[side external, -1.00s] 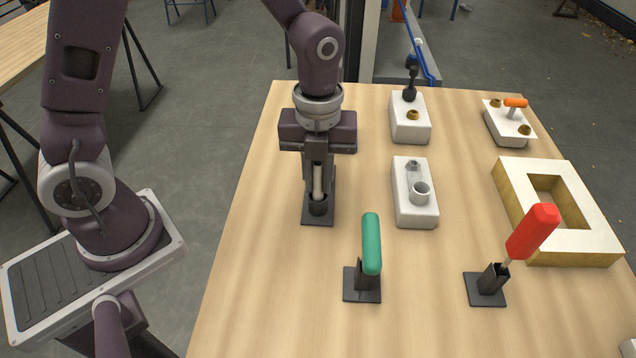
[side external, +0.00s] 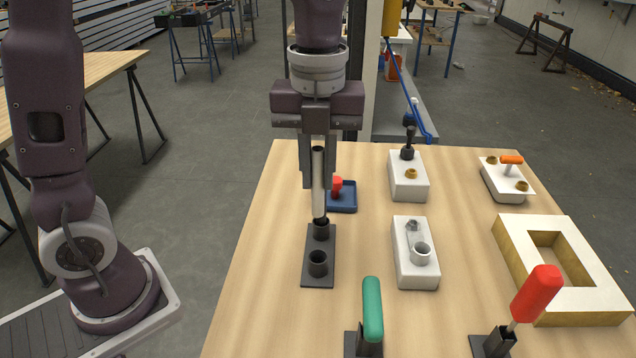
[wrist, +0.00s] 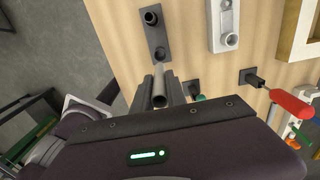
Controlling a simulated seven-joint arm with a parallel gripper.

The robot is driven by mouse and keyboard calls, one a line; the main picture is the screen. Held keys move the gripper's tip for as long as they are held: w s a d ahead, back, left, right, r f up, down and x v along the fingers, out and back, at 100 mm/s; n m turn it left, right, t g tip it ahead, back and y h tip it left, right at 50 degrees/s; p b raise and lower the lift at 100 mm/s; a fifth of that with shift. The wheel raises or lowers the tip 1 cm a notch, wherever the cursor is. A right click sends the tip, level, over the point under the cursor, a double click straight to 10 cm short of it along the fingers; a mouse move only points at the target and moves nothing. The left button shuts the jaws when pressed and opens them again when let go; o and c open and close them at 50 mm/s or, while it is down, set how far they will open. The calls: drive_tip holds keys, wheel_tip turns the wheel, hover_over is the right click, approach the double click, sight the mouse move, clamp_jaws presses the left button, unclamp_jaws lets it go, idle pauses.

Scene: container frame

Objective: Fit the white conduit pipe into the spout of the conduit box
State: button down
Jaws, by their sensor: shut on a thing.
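The white conduit pipe (side external: 318,185) is upright between the fingers of my gripper (side external: 318,192), which is shut on it. Its lower end appears above the black two-socket holder (side external: 322,275); whether it clears the rear socket is hard to tell. In the wrist view the pipe (wrist: 160,88) points away between the fingers, with the holder (wrist: 156,32) beyond. The conduit box (side external: 414,275) is a white block to the right of the holder, with a round, upward-opening spout (side external: 420,254) that looks empty. The box (wrist: 223,22) is also in the wrist view.
A blue tray with a red knob (side external: 342,197) stands behind the holder. A second white box (side external: 408,180) with a black lever is behind the conduit box. A hollow frame (side external: 515,255) lies right. Green (side external: 372,305) and red (side external: 537,293) handled tools stand in front.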

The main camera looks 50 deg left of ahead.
drive_tip(key=shift+w+r, duration=0.15)
drive_tip(key=w+d+f, duration=0.7)
drive_tip(key=w+d, duration=0.5)
drive_tip(key=shift+w+d, duration=0.2)
drive_tip(key=shift+w, duration=0.2)
drive_tip(key=shift+f, duration=0.25)
drive_tip(key=shift+f, duration=0.7)
drive_tip(key=shift+f, duration=1.05)
idle(0.8)
drive_tip(key=c, duration=1.3)
unclamp_jaws()
drive_tip(key=shift+o, duration=0.2)
